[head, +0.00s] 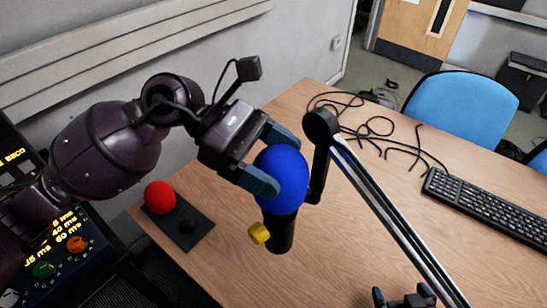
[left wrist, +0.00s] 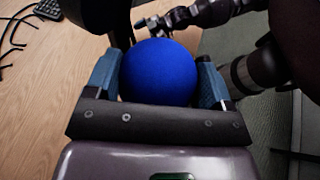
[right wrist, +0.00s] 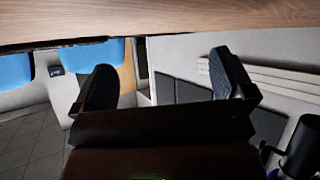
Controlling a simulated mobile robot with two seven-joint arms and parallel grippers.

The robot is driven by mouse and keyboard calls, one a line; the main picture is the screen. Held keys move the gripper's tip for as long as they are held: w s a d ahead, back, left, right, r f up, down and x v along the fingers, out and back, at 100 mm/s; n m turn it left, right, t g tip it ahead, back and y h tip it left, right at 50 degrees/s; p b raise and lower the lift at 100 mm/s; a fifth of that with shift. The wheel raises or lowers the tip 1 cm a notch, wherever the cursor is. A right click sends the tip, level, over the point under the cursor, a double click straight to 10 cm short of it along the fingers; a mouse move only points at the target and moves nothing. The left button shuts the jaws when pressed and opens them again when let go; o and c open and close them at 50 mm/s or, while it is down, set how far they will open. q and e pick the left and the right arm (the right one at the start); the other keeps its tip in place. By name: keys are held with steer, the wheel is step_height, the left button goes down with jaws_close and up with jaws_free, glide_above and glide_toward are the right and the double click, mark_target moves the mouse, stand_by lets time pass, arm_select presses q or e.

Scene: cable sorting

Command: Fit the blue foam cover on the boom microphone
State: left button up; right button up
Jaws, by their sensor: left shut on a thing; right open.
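The blue foam cover (head: 281,180) sits at the top of the black boom microphone (head: 280,233), which hangs upright from the boom arm (head: 385,205). My left gripper (head: 262,160) is shut on the blue cover, one finger on each side. In the left wrist view the cover (left wrist: 159,72) fills the space between both fingers of the left gripper (left wrist: 160,85). How far the cover is down over the microphone's head cannot be told. My right gripper (head: 405,300) is open and empty at the bottom edge of the head view; its spread fingers (right wrist: 168,85) show in the right wrist view.
A red foam ball (head: 160,197) stands on a black holder (head: 187,226) at the table's left edge. A yellow knob (head: 259,233) sticks out beside the microphone. Black cables (head: 375,130) and a keyboard (head: 485,208) lie at the back and right. Bare table (head: 345,255) lies around the microphone.

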mark_target(276, 149)
arm_select(q)
steer(key=shift+w+f+b, duration=0.1)
steer(key=shift+f+b, duration=1.05)
steer(key=shift+f, duration=0.7)
arm_select(e)
steer(key=shift+s+f, duration=0.15)
steer(key=shift+f, duration=0.35)
arm_select(q)
steer(key=o, duration=0.9)
steer(key=shift+c, duration=0.2)
steer(key=shift+r, duration=0.1)
steer(key=shift+r+p, duration=1)
steer(key=shift+r, duration=1.1)
arm_select(e)
steer(key=shift+w+r, duration=0.2)
steer(key=shift+r, duration=0.05)
arm_select(q)
steer(key=shift+w+d+r+p, duration=0.1)
steer(key=shift+r+p, duration=0.45)
steer(key=shift+r, duration=0.8)
